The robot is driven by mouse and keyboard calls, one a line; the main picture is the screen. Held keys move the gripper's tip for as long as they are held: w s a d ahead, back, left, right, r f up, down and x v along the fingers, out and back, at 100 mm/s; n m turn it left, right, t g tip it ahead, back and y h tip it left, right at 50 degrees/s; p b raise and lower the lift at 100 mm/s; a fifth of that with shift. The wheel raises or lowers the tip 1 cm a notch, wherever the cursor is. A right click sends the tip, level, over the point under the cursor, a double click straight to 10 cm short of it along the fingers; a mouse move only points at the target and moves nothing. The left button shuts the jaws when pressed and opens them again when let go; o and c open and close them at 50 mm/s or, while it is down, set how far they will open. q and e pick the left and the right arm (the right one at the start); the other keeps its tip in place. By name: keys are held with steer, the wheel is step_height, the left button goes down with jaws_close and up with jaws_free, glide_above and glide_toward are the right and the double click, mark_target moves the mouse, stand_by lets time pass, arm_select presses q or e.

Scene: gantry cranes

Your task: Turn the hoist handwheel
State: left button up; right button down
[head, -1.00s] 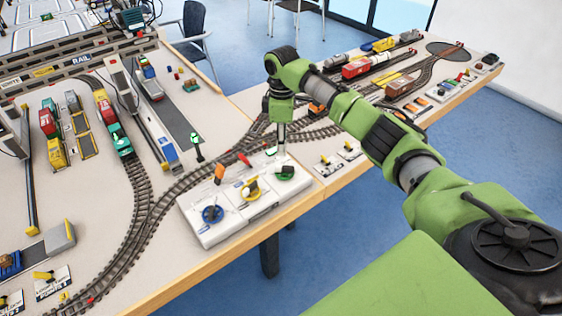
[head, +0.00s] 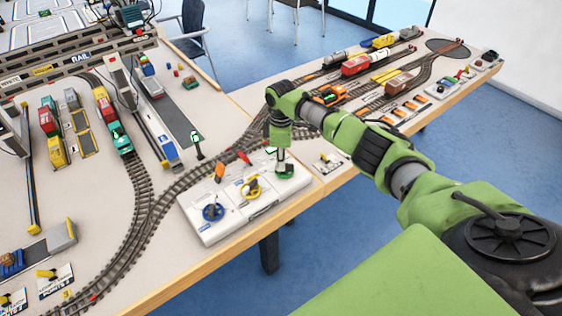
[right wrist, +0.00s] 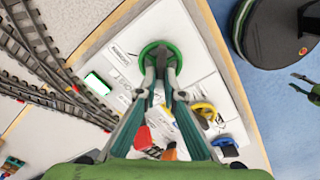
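A white control box (head: 238,222) near the table's front edge carries three handwheels. They are a blue one (head: 212,212), a yellow one (head: 252,188) and a green one (head: 291,174). I cannot read which is labelled hoist. My right gripper (head: 284,168) points down at the green handwheel, seen from above in the right wrist view (right wrist: 145,49). There, my right fingertips (right wrist: 160,66) are at the middle of the green wheel with a small gap between them. I cannot tell whether they grip its hub.
An orange lever (head: 219,171) and a red lever (head: 244,158) stand along the box's back edge. Curved railway track (head: 140,215) runs behind and left of the box. Model trains (head: 116,130) and gantry cranes stand farther back. Floor lies beyond the table's front edge.

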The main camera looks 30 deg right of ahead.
steer(key=shift+r+m, duration=0.1)
steer(key=shift+m, duration=0.2)
steer(key=m+p, duration=0.2)
steer(key=shift+w+m, duration=0.1)
steer(key=shift+m, duration=0.2)
steer(key=m+p, duration=0.2)
steer(key=m, duration=0.3)
steer(key=shift+w+d+p, duration=0.15)
steer(key=shift+d+p, duration=0.1)
steer(key=shift+p, duration=0.15)
steer(key=m, duration=0.1)
steer(key=m+p, duration=0.1)
steer(key=m, duration=0.3)
steer(key=shift+d, duration=0.3)
steer(key=c, duration=2.2)
jaws_free()
steer(key=shift+o, duration=0.2)
step_height(320, 180, up, 12)
